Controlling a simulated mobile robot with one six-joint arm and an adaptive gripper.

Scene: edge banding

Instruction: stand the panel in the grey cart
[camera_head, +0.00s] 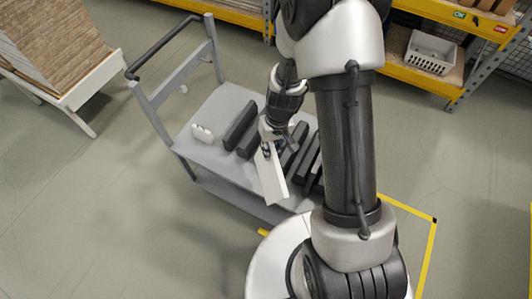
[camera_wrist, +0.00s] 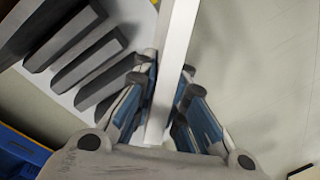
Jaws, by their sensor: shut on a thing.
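The white panel (camera_head: 271,180) is in my gripper (camera_head: 272,145), over the near edge of the grey cart (camera_head: 213,157) in the head view. In the wrist view the panel (camera_wrist: 176,60) runs edge-on between the two blue-padded fingers of my gripper (camera_wrist: 168,85), which are shut on it. The cart's deck carries a row of dark upright bars (camera_head: 240,126) with gaps between them. In the wrist view several bars (camera_wrist: 84,55) lie left of the panel. Whether the panel's lower edge touches the cart cannot be told; my arm hides part of the deck.
A small white object (camera_head: 202,133) sits on the cart's left part. The cart's handle (camera_head: 165,45) rises at its left end. A stack of boards (camera_head: 55,45) stands at upper left. Yellow shelving with a white basket (camera_head: 431,52) is at upper right. Floor at lower left is clear.

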